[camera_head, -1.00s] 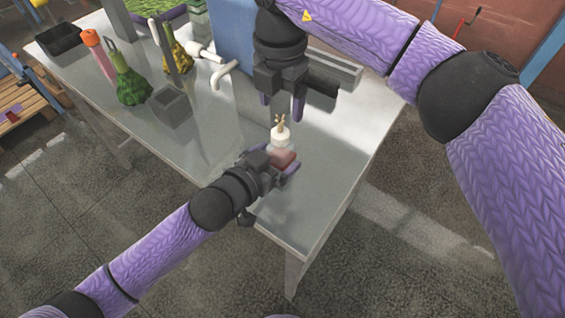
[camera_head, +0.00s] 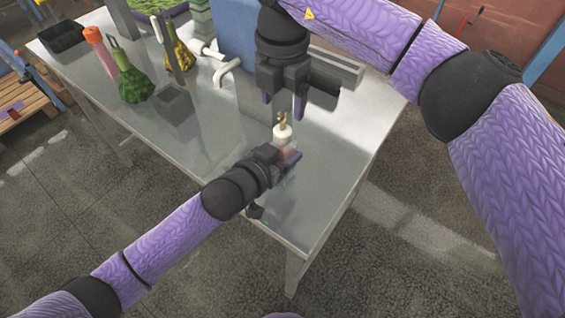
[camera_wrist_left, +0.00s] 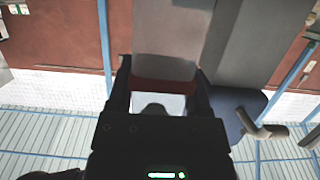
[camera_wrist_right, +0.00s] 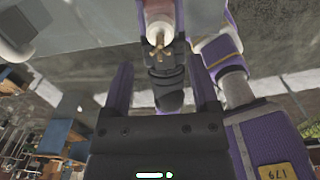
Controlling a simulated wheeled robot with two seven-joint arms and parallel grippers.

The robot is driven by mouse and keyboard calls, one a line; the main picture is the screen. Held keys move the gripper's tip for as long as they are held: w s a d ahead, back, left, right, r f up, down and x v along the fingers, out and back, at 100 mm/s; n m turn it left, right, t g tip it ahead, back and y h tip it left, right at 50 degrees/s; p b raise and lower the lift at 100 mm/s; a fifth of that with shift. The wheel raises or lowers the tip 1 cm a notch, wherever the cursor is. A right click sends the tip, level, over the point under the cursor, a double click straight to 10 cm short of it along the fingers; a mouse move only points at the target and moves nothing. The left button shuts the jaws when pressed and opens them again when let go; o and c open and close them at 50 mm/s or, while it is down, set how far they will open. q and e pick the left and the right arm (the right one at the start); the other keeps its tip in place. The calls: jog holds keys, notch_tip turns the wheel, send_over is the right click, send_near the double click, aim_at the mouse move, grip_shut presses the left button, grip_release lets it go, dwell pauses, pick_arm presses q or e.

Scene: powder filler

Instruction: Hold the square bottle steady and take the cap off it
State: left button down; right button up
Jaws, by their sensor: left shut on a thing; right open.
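The square bottle shows in the head view as a white top (camera_head: 282,132) with small tan prongs (camera_head: 282,118) above a pinkish body, which the gripper mostly hides. My left gripper (camera_head: 287,160) is shut around the body, near the table's front. The bottle looks upright. My right gripper (camera_head: 284,103) is open and empty, fingers pointing down, just above the prongs and apart from them. In the right wrist view the white top (camera_wrist_right: 157,12) and prongs (camera_wrist_right: 159,40) lie beyond the open fingers (camera_wrist_right: 163,88). I cannot tell where the cap ends and the bottle begins.
The bare metal table (camera_head: 325,195) has free room right of the bottle. A white bent pipe (camera_head: 227,70) and a blue panel (camera_head: 232,35) stand behind it. A green bottle-like object (camera_head: 132,82), a pink one (camera_head: 98,50) and a black tray (camera_head: 63,38) are at the left.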

aim_at(282, 129)
jog(key=shift+o, duration=0.9)
jog(key=n, duration=0.4)
jog(key=shift+r+n, duration=0.3)
jog(key=shift+r, duration=0.05)
jog(key=n, duration=0.3)
jog(key=shift+r+n, duration=0.25)
jog(key=shift+n, duration=0.15)
jog(key=n, duration=0.4)
jog(key=shift+r+n, duration=0.3)
jog(key=n, duration=0.4)
jog(key=shift+r, duration=0.25)
jog(key=n, duration=0.4)
jog(key=shift+r, duration=0.25)
notch_tip(282, 129, down, 11)
jog(key=n, duration=1.2)
jog(key=shift+r, duration=0.2)
jog(key=shift+c, duration=0.3)
